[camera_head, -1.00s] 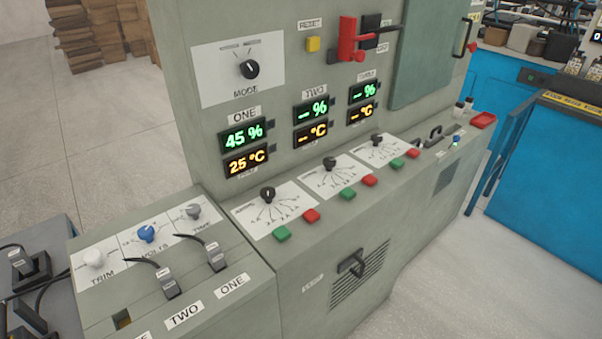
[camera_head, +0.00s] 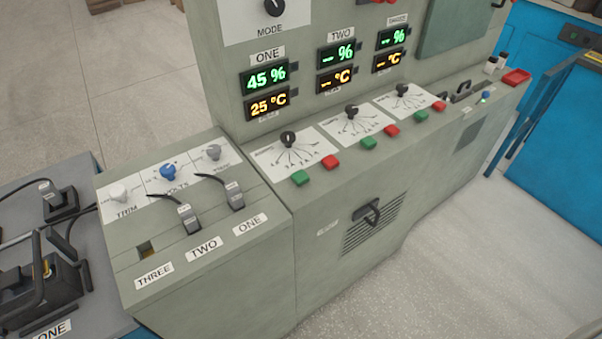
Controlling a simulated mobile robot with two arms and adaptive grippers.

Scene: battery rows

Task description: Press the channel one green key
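The channel one green key (camera_head: 301,178) is a green block on the sloped ledge of the grey cabinet, left of a red key (camera_head: 330,162). Above it is a black rotary knob (camera_head: 288,139) on a white dial plate. The channel one display (camera_head: 265,78) reads 45 % in green, and the one under it (camera_head: 268,102) reads 25 °C in orange. Neither of my grippers shows in the head view.
More green and red keys (camera_head: 369,143) line the ledge to the right. A lower box (camera_head: 215,285) with plugs in slots labelled TWO and ONE stands at left; slot THREE (camera_head: 147,249) is empty. Floor at lower right (camera_head: 450,270) is clear.

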